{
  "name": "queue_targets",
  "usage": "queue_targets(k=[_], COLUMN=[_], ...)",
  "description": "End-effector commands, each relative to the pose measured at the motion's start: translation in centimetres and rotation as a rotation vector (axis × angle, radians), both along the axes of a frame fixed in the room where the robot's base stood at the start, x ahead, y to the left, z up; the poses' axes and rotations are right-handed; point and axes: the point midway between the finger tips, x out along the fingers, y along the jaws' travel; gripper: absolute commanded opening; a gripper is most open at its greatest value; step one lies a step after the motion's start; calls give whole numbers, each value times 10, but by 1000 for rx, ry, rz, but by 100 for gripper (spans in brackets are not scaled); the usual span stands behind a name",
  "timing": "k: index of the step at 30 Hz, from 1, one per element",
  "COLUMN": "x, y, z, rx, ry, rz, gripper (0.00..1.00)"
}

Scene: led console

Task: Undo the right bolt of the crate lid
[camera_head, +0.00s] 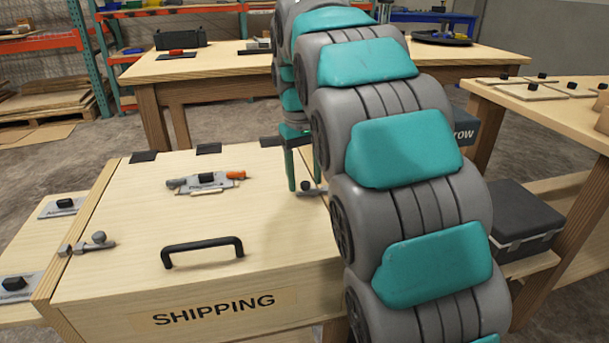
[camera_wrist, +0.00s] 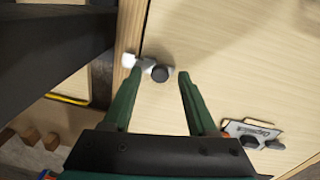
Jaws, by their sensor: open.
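The wooden crate lid (camera_head: 130,215) carries a black handle and a bolt near each side edge. The right bolt (camera_head: 310,191) is a grey bar with a dark round knob, partly hidden by my arm in the head view. In the wrist view the right bolt (camera_wrist: 160,73) lies across the lid's edge strip, its pale end over the strip. My gripper (camera_head: 299,188) is above the right side of the lid, fingers pointing down. In the wrist view my gripper (camera_wrist: 158,74) is open, with the knob between its green fingertips and no clear contact.
The left bolt (camera_head: 88,243) sits at the lid's left edge. A grey plate with small parts (camera_head: 206,183) lies on the lid, left of my gripper. The black handle (camera_head: 202,250) stands up near the front. A dark box (camera_head: 520,220) is on a shelf at right.

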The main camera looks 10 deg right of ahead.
Motion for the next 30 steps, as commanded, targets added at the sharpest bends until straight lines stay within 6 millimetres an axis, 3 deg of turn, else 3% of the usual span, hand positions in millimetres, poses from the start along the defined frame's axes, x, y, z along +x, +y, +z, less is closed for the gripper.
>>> queue_targets(k=[2, 18, 30], x=[0, 0, 0], y=[0, 0, 0], z=[0, 0, 0], rx=[0, 0, 0], ry=[0, 1, 2], rz=[0, 0, 0], gripper=[58, 0, 0])
